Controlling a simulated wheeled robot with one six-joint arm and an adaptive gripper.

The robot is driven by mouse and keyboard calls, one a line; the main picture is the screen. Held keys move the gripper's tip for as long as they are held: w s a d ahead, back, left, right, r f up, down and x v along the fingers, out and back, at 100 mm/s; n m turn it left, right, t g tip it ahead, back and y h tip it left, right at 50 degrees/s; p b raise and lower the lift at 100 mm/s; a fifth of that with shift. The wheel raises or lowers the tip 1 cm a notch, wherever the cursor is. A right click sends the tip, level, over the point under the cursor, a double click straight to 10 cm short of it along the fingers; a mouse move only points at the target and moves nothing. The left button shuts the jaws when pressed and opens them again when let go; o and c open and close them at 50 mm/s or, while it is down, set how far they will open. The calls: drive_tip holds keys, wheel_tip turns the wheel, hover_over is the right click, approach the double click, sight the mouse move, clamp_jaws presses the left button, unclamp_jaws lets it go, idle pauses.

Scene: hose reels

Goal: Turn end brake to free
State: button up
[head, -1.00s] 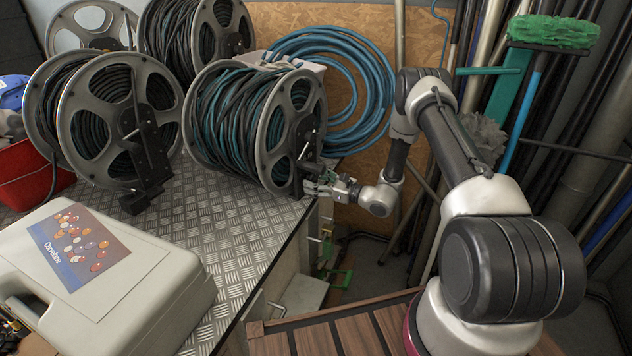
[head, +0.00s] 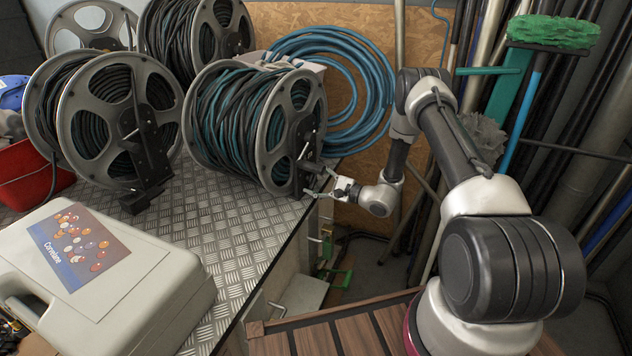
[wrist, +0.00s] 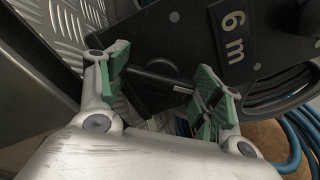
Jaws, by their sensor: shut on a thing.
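The near reel (head: 255,125) with dark and teal hose stands at the table's right edge. A short dark bar (wrist: 160,80), seemingly the end brake's lever, spans the space between my green finger pads. My gripper (head: 327,182) is at the bracket's lower right in the head view. In the wrist view my gripper (wrist: 163,82) is shut on this bar, its fingers well apart. The bar's ends are partly hidden by the pads.
A dark knob (wrist: 295,15) sits at the wrist view's upper right. Other reels (head: 105,120) stand to the left. A grey case (head: 120,285) lies in front on the metal table (head: 235,225). A blue hose coil (head: 375,95) hangs behind.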

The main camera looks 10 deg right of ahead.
drive_tip(key=shift+n, duration=0.4)
drive_tip(key=o, duration=1)
drive_tip(key=shift+o, duration=0.2)
drive_tip(key=shift+s, duration=0.1)
drive_tip(key=shift+f, duration=0.1)
drive_tip(key=v, duration=0.8)
